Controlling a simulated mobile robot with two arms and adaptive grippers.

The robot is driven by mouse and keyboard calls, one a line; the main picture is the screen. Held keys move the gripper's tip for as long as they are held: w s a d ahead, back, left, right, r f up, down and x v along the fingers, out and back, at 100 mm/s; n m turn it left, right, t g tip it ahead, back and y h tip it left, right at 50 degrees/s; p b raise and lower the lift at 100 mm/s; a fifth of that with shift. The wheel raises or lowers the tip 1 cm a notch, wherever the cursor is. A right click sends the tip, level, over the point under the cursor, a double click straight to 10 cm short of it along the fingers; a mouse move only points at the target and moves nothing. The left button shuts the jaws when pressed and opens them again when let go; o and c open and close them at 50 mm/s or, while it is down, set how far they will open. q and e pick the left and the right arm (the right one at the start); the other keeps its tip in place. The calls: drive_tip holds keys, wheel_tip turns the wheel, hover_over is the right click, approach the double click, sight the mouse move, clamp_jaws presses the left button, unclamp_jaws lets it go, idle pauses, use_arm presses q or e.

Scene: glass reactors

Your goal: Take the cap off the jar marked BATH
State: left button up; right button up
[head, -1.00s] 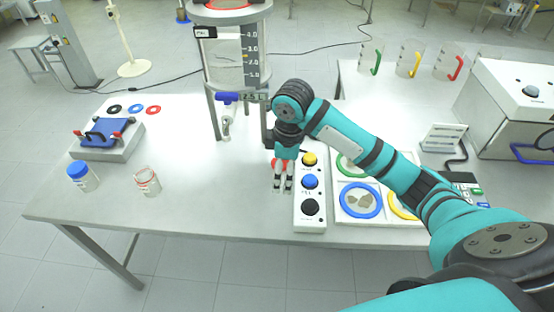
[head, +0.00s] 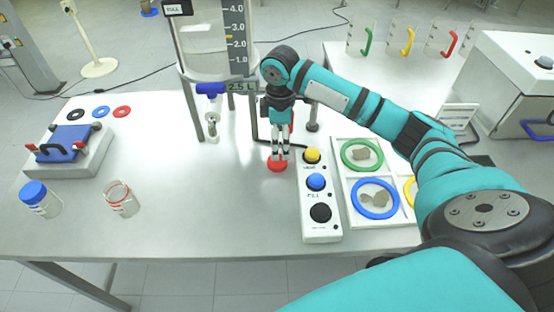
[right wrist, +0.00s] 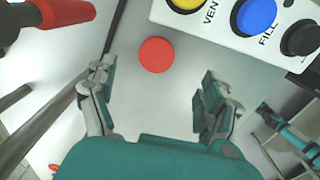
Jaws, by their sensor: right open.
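A clear jar with a blue cap (head: 34,192) stands on the table at the far left. A clear jar with a red rim (head: 122,199) stands to its right and looks open at the top. I cannot read the marking on either jar. A flat red disc, like a cap (head: 277,165), lies on the table left of the button box. It also shows in the right wrist view (right wrist: 156,55), ahead of the fingers and apart from them. My right gripper (head: 280,155) is open and empty, pointing down over the red disc. My left gripper is out of view.
The button box (head: 321,236) stands right of my right gripper, with a tray of coloured rings (head: 348,197) beyond it. The glass reactor's stand (head: 194,106) rises behind. A blue clamp device (head: 70,143) sits at the left. The table's front middle is clear.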

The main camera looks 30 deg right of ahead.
sight(279, 162)
wheel_tip(279, 162, down, 3)
drive_tip(key=shift+f, duration=0.2)
drive_tip(key=f, duration=0.1)
drive_tip(key=f+p, duration=0.1)
drive_tip(key=f, duration=0.2)
drive_tip(key=shift+w+a+f+p, duration=0.1)
drive_tip(key=shift+w+f+p, duration=0.1)
drive_tip(key=shift+w+p, duration=0.15)
drive_tip(key=shift+f, duration=0.25)
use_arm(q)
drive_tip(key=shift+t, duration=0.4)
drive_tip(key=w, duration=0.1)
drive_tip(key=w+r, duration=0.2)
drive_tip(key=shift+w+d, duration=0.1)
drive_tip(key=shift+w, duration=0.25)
use_arm(e)
drive_tip(key=c, duration=0.9)
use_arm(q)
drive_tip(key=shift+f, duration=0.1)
use_arm(e)
drive_tip(key=shift+r, duration=0.1)
drive_tip(key=shift+c, duration=0.2)
